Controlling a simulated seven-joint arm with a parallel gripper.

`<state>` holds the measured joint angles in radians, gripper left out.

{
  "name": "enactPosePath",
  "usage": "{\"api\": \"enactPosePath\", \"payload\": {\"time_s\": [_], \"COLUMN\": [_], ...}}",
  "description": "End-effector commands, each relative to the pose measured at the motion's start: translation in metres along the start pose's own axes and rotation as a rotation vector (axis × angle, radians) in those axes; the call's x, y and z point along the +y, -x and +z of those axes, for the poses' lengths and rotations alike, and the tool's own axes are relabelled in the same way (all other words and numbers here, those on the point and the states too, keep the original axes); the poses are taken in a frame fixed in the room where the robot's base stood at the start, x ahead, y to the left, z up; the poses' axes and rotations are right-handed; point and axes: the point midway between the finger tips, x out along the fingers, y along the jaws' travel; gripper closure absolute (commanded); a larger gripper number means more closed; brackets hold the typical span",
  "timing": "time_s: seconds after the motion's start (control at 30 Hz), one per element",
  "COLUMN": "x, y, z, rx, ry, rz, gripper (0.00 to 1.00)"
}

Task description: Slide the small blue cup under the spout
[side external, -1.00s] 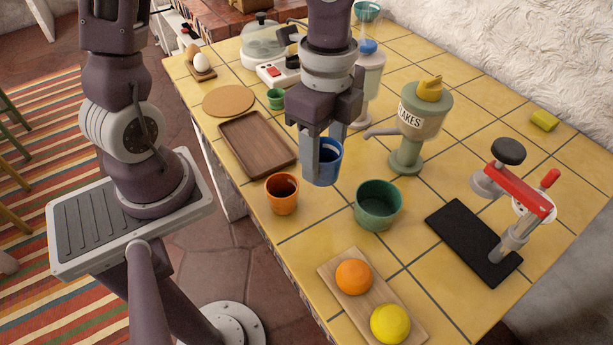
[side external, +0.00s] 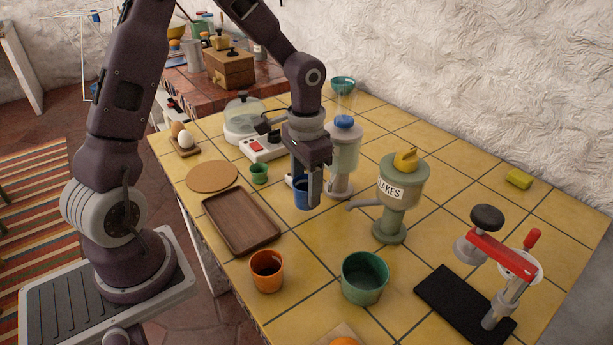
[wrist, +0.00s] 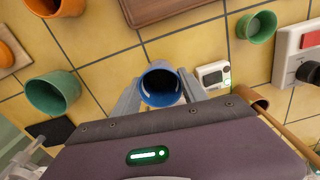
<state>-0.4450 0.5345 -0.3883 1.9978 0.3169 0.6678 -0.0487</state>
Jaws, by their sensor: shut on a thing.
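The small blue cup (side external: 302,196) stands upright at counter level in the side view. My gripper (side external: 308,190) is shut on it, with fingers on both sides; the wrist view looks into its open mouth (wrist: 160,84). The cup's base contact is not clear.
A wooden tray (side external: 240,222) lies left of the cup. An orange cup (side external: 267,272) and green bowl (side external: 364,278) stand in front. A small white device (wrist: 212,75) sits close beside the cup. A red-switch board (side external: 262,148) and small green cup (side external: 259,174) are behind left.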

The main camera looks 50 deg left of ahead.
Motion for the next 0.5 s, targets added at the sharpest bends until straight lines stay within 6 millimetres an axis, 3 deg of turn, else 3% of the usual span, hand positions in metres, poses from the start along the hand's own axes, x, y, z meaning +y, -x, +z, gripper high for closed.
{"api": "enactPosePath", "payload": {"time_s": [0.27,0.5], "x": [0.002,0.015], "y": [-0.029,-0.03], "z": [-0.001,-0.019], "rx": [-0.001,0.002], "ry": [-0.003,-0.005], "rz": [0.002,0.0], "gripper": [0.94,0.94]}}
